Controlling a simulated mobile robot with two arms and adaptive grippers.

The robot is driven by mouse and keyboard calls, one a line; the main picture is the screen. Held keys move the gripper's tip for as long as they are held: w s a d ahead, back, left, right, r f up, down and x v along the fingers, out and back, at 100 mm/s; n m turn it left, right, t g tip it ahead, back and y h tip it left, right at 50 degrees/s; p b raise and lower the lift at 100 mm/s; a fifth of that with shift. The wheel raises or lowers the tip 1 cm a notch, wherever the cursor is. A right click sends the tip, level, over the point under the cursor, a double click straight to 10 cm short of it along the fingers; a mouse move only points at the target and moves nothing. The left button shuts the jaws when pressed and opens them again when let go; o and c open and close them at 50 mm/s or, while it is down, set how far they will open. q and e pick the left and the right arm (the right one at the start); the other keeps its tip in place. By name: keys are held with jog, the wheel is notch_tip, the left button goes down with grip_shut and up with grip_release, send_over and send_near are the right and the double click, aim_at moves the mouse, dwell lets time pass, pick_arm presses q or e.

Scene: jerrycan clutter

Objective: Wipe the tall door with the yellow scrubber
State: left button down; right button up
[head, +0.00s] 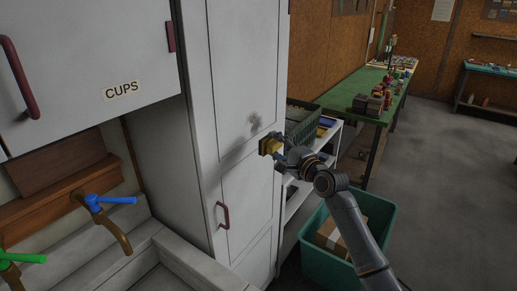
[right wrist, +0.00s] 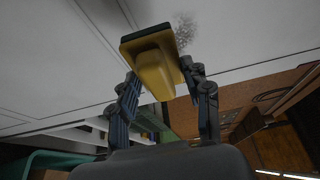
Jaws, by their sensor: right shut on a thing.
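The tall door (head: 238,70) is pale grey-white and stands upright in the middle of the head view. A dark smudge (head: 255,119) is on its lower right part, and the smudge also shows in the right wrist view (right wrist: 184,30). My right gripper (head: 279,150) is shut on the yellow scrubber (head: 267,146), just below and right of the smudge. In the right wrist view, the scrubber (right wrist: 155,62) sits between both fingers, its dark pad facing the door. I cannot tell whether the pad touches the door. My left gripper is not in view.
A lower door with a red handle (head: 223,215) is below. A sink (head: 150,262) with blue and green taps is at the left. A teal bin (head: 318,238) holding a cardboard box (head: 343,232) stands beneath my right arm. Open shelves (head: 318,165) stand right of the cupboard.

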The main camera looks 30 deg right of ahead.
jog(key=shift+w+a, duration=0.25)
jog(key=shift+w, duration=0.15)
jog(key=shift+w+a+r+b, duration=0.1)
jog(key=shift+w+a+b, duration=0.3)
jog(key=shift+w, duration=0.75)
jog(key=shift+w+a+b, duration=0.1)
jog(key=shift+w+a, duration=0.5)
jog(key=shift+w, duration=0.5)
jog(key=shift+w+a, duration=0.35)
jog(key=shift+w, duration=0.55)
